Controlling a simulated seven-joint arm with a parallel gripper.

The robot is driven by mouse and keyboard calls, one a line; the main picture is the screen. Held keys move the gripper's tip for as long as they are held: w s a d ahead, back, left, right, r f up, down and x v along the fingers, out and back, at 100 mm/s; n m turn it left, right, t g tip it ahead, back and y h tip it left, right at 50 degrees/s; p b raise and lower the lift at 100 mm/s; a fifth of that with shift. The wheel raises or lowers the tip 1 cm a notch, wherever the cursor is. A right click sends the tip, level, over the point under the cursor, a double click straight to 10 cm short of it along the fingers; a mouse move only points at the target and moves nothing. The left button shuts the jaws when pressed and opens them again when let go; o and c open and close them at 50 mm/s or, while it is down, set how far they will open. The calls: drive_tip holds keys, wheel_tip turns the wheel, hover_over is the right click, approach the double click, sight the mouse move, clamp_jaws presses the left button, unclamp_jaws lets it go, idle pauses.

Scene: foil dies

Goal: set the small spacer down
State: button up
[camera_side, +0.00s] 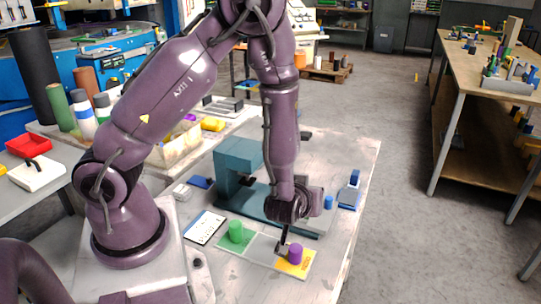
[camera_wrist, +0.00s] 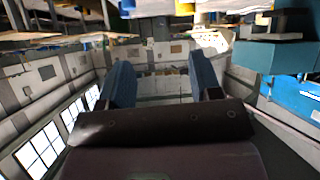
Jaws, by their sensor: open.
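A purple cylinder (camera_side: 295,254) stands upright on the yellow section (camera_side: 294,267) of a flat board. A green cylinder (camera_side: 236,231) stands on the board's green section, and the middle grey section (camera_side: 261,248) is bare. A short blue cylinder (camera_side: 328,202) stands farther back, by the teal press. I cannot tell which of these is the small spacer.
The teal press (camera_side: 238,165) stands behind the board, close to my forearm. A white printed card (camera_side: 205,227) lies left of the board. A blue stand (camera_side: 349,192) is near the table's right edge. The table front right of the board is clear.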

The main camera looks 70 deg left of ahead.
drive_tip(key=w+d+r+m+t+h, duration=0.1)
drive_tip(key=d+r+m+h, duration=0.3)
drive_tip(key=r, duration=0.4)
drive_tip(key=d+r+m+h, duration=0.2)
drive_tip(key=d+r+h, duration=0.3)
drive_tip(key=r+h, duration=0.15)
drive_tip(key=s+r+m, duration=0.2)
drive_tip(key=s+r, duration=0.3)
drive_tip(key=shift+s+a+r+m+g, duration=0.2)
drive_tip(key=shift+r+m+g, duration=0.1)
drive_tip(key=shift+g, duration=0.1)
drive_tip(key=shift+o, duration=0.4)
drive_tip(key=s+a+r+m+g+y, duration=0.1)
drive_tip(key=s+a+r+m+g, duration=0.1)
drive_tip(key=s, duration=0.7)
drive_tip(key=shift+a+r, duration=0.55)
drive_tip(key=shift+a, duration=0.3)
drive_tip(key=shift+s+a+y, duration=0.15)
drive_tip(key=shift+s+y, duration=0.1)
drive_tip(key=shift+s, duration=0.05)
